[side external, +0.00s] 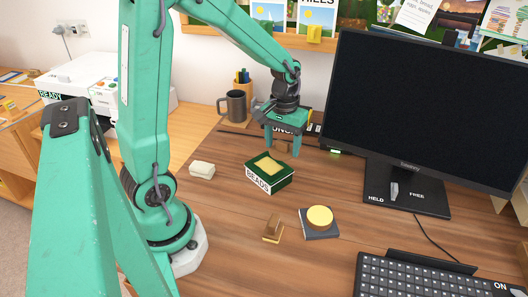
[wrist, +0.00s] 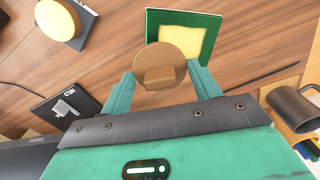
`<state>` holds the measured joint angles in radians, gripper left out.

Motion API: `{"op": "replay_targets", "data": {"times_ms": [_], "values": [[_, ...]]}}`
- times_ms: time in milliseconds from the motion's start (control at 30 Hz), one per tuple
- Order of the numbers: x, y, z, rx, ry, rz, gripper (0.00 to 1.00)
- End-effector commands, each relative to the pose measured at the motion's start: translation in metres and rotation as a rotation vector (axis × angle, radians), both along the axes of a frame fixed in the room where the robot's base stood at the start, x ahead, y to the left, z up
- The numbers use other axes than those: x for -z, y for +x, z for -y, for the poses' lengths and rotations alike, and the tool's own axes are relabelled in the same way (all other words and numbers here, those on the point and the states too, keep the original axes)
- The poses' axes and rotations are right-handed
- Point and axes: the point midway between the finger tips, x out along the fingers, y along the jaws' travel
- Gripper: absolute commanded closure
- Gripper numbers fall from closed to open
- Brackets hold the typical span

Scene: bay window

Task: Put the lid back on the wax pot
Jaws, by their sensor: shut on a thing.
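My gripper (side external: 282,150) is shut on a round brown lid with a block-shaped knob. The lid (wrist: 160,57) shows face-on between the fingertips in the wrist view (wrist: 160,72). My gripper is above the back of the desk, behind the green beads box. A round pot with a pale yellow top (side external: 320,215), which looks like the wax pot, sits on a dark square base (side external: 322,234) nearer the front. It shows at the upper left of the wrist view (wrist: 58,18). No lid is on it, and the held lid is well apart from it.
The green beads box (side external: 268,180) holds something yellow. A brown stamp-like piece (side external: 272,230) stands left of the pot, and a pale block (side external: 202,170) lies further left. A monitor (side external: 420,110), keyboard (side external: 430,275) and grey mug (side external: 236,106) border the work area.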

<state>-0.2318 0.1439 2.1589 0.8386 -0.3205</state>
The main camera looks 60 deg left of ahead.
Motion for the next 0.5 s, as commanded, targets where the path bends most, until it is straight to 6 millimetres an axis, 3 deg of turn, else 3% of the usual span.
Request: {"op": "replay_targets", "data": {"times_ms": [500], "values": [[0.000, 0.015, 0.120, 0.274, 0.000, 0.000, 0.59]]}}
